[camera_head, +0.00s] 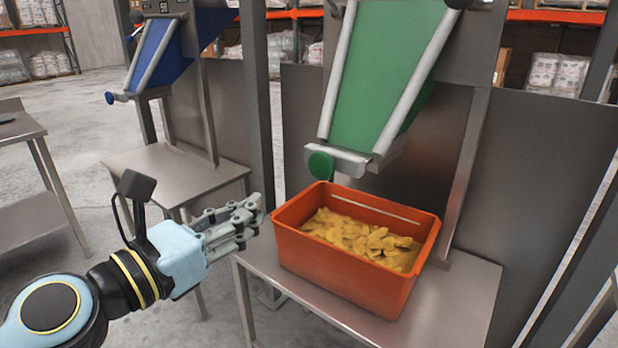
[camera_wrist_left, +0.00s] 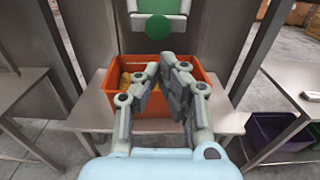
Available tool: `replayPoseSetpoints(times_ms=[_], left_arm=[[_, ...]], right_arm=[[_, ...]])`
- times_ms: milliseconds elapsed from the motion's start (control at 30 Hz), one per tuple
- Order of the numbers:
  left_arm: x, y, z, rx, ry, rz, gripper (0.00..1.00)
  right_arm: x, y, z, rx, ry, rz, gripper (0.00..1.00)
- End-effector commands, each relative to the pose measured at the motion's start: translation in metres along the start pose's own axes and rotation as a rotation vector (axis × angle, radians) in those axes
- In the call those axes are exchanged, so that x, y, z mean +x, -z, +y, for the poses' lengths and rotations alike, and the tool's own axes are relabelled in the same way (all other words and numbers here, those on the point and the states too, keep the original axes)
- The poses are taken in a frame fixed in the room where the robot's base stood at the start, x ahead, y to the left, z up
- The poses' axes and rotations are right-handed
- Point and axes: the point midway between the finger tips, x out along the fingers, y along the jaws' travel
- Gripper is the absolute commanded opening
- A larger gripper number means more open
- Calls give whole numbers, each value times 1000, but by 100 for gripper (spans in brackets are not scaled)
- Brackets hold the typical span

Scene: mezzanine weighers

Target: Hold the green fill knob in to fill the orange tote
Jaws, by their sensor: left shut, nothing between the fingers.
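The green fill knob (camera_head: 320,166) is a round disc at the lower left of the green chute (camera_head: 378,80). It also shows in the left wrist view (camera_wrist_left: 158,28), beyond my fingers. The orange tote (camera_head: 345,279) stands on the metal stand below the chute, with a layer of yellow pieces (camera_head: 360,236) in it. My left gripper (camera_head: 256,208) is shut and empty, to the left of the tote and lower left of the knob, apart from both. In the left wrist view my left gripper (camera_wrist_left: 166,70) hides part of the tote. My right gripper is not in view.
The stand (camera_head: 455,305) has bare room right of the tote. A blue chute (camera_head: 160,50) with its own knob and empty stand (camera_head: 175,175) is at the left. A grey post (camera_head: 257,90) stands between the two stations. A purple bin (camera_wrist_left: 275,132) is at the right.

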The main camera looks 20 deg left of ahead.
Motion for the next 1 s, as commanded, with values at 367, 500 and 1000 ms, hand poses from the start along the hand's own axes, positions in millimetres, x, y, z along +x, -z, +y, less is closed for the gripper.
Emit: replayPoseSetpoints(times_ms=[367,500,1000], left_arm=[[43,-2,1,-1,-2,-4,0],[74,-1,0,-2,-2,-3,0],[139,1,0,0,0,0,0]], right_arm=[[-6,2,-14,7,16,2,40],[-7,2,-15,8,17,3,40],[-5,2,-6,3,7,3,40]])
